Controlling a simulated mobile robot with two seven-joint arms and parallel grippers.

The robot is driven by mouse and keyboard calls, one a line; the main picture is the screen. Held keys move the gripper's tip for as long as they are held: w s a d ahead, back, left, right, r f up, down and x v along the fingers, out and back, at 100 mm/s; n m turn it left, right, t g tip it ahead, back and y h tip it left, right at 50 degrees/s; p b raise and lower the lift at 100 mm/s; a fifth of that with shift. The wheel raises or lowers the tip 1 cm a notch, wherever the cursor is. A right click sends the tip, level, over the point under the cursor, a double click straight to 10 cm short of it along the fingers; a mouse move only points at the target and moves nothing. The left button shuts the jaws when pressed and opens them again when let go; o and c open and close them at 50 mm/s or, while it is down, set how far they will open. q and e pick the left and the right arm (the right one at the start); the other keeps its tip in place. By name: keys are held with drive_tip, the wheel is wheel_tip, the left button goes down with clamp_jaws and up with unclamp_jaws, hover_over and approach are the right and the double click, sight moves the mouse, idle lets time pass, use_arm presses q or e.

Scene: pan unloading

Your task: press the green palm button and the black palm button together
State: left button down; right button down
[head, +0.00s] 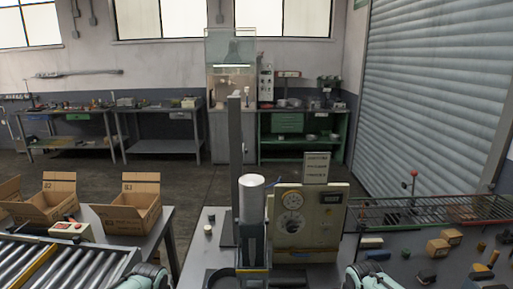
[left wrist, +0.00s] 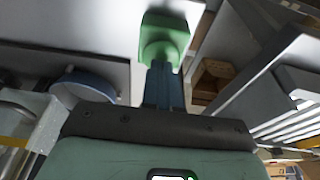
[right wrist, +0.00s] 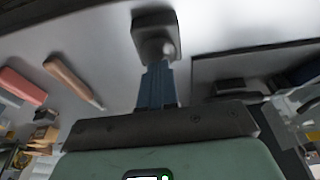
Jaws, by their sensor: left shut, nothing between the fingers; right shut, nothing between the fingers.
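The green palm button (left wrist: 165,38) shows at the top centre of the left wrist view, a rounded cap on a green block. My left gripper (left wrist: 160,70) is shut and empty, its fingertips right at the cap; I cannot tell whether they touch. The black palm button (right wrist: 156,36) shows at the top centre of the right wrist view, on a dark square block. My right gripper (right wrist: 156,70) is shut and empty, its fingertips right at that cap; contact cannot be told. In the head view I cannot make out either button, and only my arm parts show at the bottom edge.
A press with a silver cylinder (head: 252,190) and a cream gauge panel (head: 308,222) stand at the centre of the bench. Loose blocks and tools lie on the dark surface (head: 400,262) at right.

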drive_tip(key=shift+f, duration=0.6)
drive_tip(key=shift+r, duration=0.3)
idle(0.4)
use_arm(q)
drive_tip(key=shift+f, duration=0.45)
use_arm(e)
drive_tip(key=shift+f, duration=0.4)
use_arm(q)
drive_tip(key=shift+f, duration=0.1)
use_arm(e)
drive_tip(key=shift+f, duration=0.15)
idle(1.0)
use_arm(q)
drive_tip(key=shift+r, duration=0.35)
use_arm(e)
drive_tip(key=shift+r, duration=0.35)
use_arm(q)
drive_tip(key=shift+r, duration=0.25)
use_arm(e)
drive_tip(key=shift+r, duration=0.25)
idle(1.2)
